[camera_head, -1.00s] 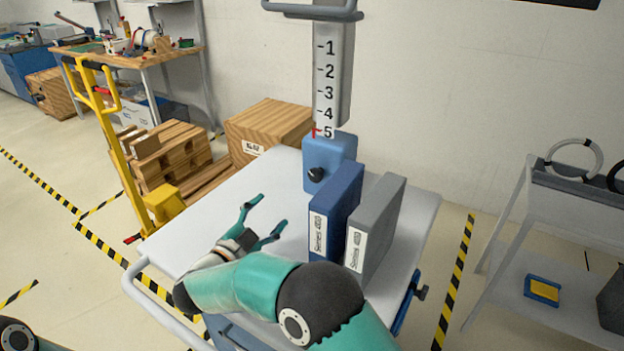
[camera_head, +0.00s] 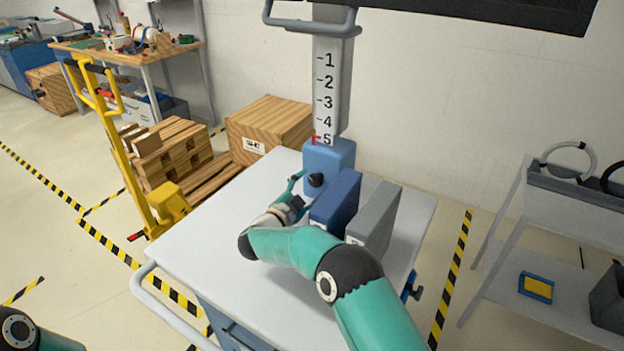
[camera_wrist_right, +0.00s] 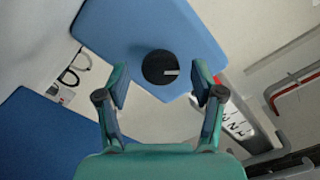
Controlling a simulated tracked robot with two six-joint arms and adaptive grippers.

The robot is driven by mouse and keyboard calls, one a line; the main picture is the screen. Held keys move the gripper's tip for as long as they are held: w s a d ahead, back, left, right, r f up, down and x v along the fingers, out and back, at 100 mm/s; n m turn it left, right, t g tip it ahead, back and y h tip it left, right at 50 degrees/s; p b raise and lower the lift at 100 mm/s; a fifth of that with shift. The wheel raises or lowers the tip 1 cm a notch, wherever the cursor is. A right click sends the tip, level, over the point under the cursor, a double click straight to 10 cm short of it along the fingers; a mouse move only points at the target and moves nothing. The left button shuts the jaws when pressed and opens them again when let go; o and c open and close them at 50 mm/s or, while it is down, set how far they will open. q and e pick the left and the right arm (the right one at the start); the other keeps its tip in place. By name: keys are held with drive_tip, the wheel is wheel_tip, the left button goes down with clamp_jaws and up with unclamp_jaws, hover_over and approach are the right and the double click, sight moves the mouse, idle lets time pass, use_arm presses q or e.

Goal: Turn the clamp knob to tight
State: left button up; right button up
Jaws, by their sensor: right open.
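The black round clamp knob (camera_head: 316,180) sits on the front of the blue clamp block (camera_head: 330,155) at the foot of the numbered post. In the right wrist view the knob (camera_wrist_right: 156,64) carries a pale pointer line toward the right. My right gripper (camera_head: 299,187) is open, close in front of the clamp block. In the right wrist view its two fingers (camera_wrist_right: 160,84) are spread to the left and right of the knob, with gaps; contact does not show. Part of the gripper is hidden behind the blue binder. My left gripper is out of view.
A blue binder (camera_head: 336,203) and a grey binder (camera_head: 374,218) stand on the white cart top (camera_head: 225,225), right of my right gripper. The numbered post (camera_head: 327,90) has a red pointer near 5. The cart top's left side is clear. A dark screen (camera_head: 480,12) hangs above.

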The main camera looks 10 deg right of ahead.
drive_tip(key=shift+x, duration=0.8)
drive_tip(key=shift+c, duration=0.3)
drive_tip(key=c, duration=1.1)
drive_tip(key=shift+o, duration=0.2)
drive_tip(key=shift+f+b, duration=0.25)
drive_tip(key=shift+b, duration=0.35)
drive_tip(key=m+b, duration=0.3)
drive_tip(key=b, duration=0.4)
drive_tip(key=m+b, duration=0.4)
drive_tip(key=b, duration=0.2)
drive_tip(key=shift+f+m+b, duration=0.2)
drive_tip(key=shift+m+b, duration=0.1)
drive_tip(key=shift+b, duration=0.1)
drive_tip(key=shift+r+m+b, duration=0.2)
drive_tip(key=shift+m+b, duration=0.85)
drive_tip(key=shift+m, duration=0.05)
